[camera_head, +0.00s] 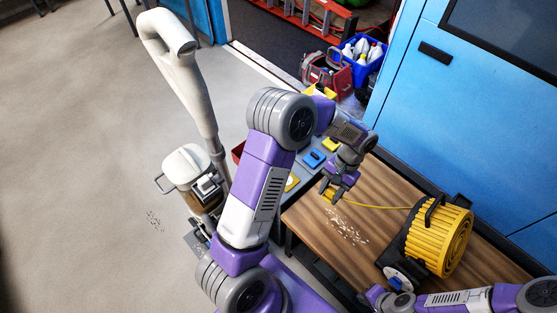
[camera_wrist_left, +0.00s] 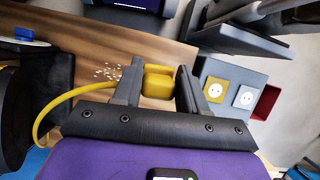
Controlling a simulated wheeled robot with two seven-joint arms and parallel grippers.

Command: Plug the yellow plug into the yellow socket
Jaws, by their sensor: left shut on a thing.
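In the left wrist view the plug (camera_wrist_left: 157,82) sits between the two fingers (camera_wrist_left: 158,88). A yellow cable (camera_head: 378,207) runs from it to the yellow reel (camera_head: 440,237). A yellow-framed socket (camera_wrist_left: 214,89) shows just beyond the right finger, on a grey panel, apart from the plug. A paler framed socket (camera_wrist_left: 245,97) is beside it. My right gripper (camera_head: 372,297) is low at the bench's front; its fingers are unclear.
Small pale debris (camera_head: 347,228) lies on the wooden bench (camera_head: 385,185). A large pale vacuum (camera_head: 187,165) stands left. A blue cabinet (camera_head: 480,120) borders the bench.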

